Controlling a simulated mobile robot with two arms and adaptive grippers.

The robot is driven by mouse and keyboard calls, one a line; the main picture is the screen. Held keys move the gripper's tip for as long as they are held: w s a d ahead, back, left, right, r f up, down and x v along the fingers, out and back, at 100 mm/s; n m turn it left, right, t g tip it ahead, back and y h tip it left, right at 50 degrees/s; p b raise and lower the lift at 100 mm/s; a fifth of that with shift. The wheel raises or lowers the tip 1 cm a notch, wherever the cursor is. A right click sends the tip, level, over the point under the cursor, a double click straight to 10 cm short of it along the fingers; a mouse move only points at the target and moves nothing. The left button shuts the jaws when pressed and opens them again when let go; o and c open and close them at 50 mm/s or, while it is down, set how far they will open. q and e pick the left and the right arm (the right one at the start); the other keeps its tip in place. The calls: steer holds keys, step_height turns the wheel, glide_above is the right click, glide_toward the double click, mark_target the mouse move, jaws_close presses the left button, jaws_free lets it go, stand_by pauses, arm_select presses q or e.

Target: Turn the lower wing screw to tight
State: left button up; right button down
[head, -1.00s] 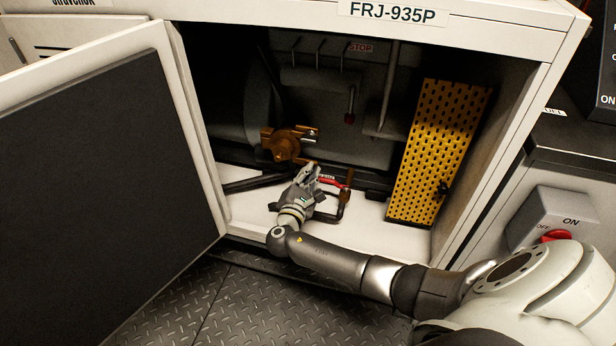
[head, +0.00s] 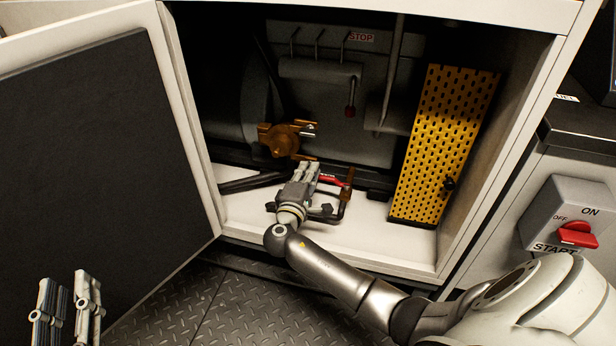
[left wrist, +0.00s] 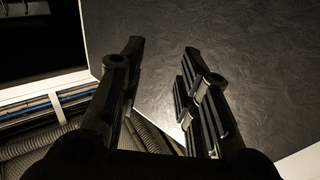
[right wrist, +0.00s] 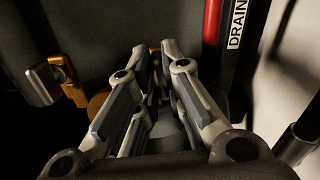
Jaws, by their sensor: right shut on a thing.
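An orange-brown round clamp (head: 283,139) sits inside the open cabinet, with a silver-tipped screw (head: 309,128) at its upper right. My right gripper (head: 307,165) reaches in just below it, with its fingers pointing up and away. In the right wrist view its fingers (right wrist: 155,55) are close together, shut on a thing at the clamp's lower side. I take this to be the lower wing screw, which the fingers mostly hide. The clamp (right wrist: 98,100) shows partly behind the fingers. My left gripper (head: 66,306) is open and empty, in front of the cabinet door.
A red drain handle (head: 333,181) lies close right of my right gripper, with a dark bent pipe (head: 345,205) beside it. A yellow perforated panel (head: 440,145) stands further right. The open door (head: 100,170) fills the left. The white cabinet floor (head: 385,240) is clear in front.

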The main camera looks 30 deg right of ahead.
arm_select(q)
step_height(320, 180, up, 6)
steer(key=s+t+h+b, duration=0.1)
steer(key=s+t, duration=0.1)
steer(key=t, duration=0.2)
steer(key=shift+s+d+r, duration=0.15)
steer(key=shift+r, duration=0.1)
arm_select(e)
steer(key=shift+f+m, duration=0.2)
steer(key=shift+m, duration=0.8)
steer(key=c, duration=1.5)
jaws_free()
steer(key=shift+r, duration=0.1)
steer(key=shift+c, duration=0.2)
steer(key=shift+s+a, duration=0.1)
steer(key=v, duration=1.1)
steer(key=shift+s+a, duration=0.3)
